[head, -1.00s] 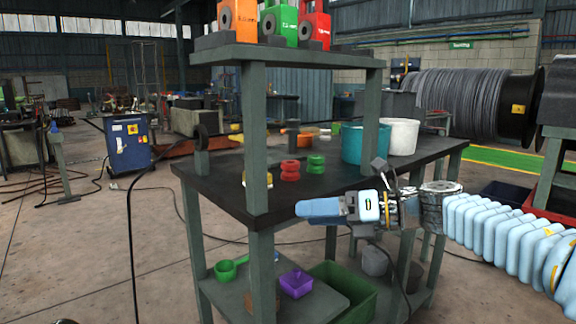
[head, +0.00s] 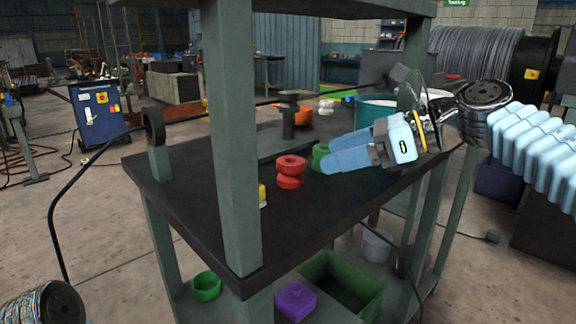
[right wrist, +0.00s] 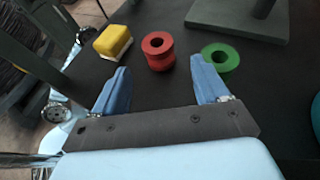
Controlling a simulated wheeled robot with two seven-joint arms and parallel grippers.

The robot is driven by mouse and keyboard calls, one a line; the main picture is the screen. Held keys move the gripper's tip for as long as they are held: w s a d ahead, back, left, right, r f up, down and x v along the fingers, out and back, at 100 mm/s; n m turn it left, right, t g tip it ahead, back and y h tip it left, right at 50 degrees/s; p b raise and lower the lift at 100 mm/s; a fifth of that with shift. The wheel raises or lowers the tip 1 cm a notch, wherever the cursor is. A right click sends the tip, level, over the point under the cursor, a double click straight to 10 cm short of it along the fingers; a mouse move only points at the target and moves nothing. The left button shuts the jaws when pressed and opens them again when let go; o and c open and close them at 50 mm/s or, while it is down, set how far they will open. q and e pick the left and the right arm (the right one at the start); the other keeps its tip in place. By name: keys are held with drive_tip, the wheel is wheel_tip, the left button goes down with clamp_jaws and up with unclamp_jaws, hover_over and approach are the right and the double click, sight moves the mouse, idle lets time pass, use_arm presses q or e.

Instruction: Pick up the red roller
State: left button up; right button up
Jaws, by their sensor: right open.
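The red roller (head: 290,171) stands upright on the dark bench top (head: 190,180), a spool shape with a waist. It also shows in the right wrist view (right wrist: 158,50), ahead of my fingers and between their lines. My right gripper (head: 332,158) is open and empty, above the bench to the right of the red roller. In the right wrist view its two blue fingers (right wrist: 165,80) are spread apart, not touching the roller. At the lower left of the head view, part of my left arm shows, but its gripper does not.
A green roller (right wrist: 220,58) stands right of the red one, close to my right finger's line. A yellow block (right wrist: 113,41) stands to the left. A bench post (head: 232,140) rises in front. A teal bucket (head: 373,112) is behind my gripper. A green crate (head: 345,285) is on the lower shelf.

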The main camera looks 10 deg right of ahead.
sight(297, 163)
drive_tip(key=x, duration=1.1)
drive_tip(key=shift+a+r, duration=0.1)
drive_tip(key=shift+s, duration=0.1)
drive_tip(key=c, duration=1.1)
drive_tip(key=shift+o, duration=0.2)
drive_tip(key=shift+r, duration=0.15)
